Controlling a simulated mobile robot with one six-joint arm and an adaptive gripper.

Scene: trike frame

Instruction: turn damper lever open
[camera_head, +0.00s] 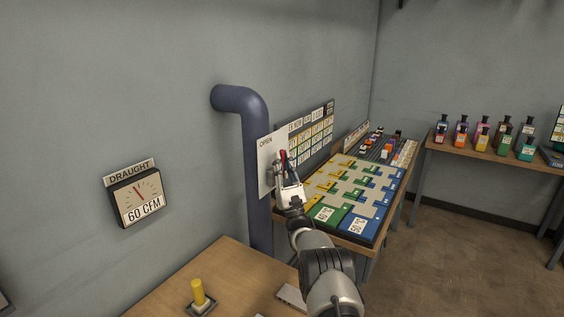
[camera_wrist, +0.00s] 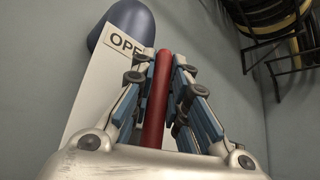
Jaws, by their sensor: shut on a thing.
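The damper lever has a red handle (camera_head: 283,156) and stands in front of a white plate (camera_head: 266,150) marked OPEN at its top. The plate is fixed at a blue-grey duct pipe (camera_head: 254,135). My gripper (camera_head: 284,167) is at the lever, shut on the red handle. In the wrist view the red handle (camera_wrist: 155,100) runs between the fingers of my gripper (camera_wrist: 163,75), and its top end shows just above them. The plate (camera_wrist: 95,85) is behind it, with OPEN partly covered by a finger. The lever's pivot is hidden.
A draught gauge (camera_head: 137,195) on the wall reads 60 CFM. A wooden table (camera_head: 235,270) with a yellow peg (camera_head: 198,291) stands below. A table with coloured tiles (camera_head: 350,200) lies beyond my gripper. Bottles (camera_head: 483,132) stand on a bench at the right. Open floor (camera_head: 450,255) lies at the lower right.

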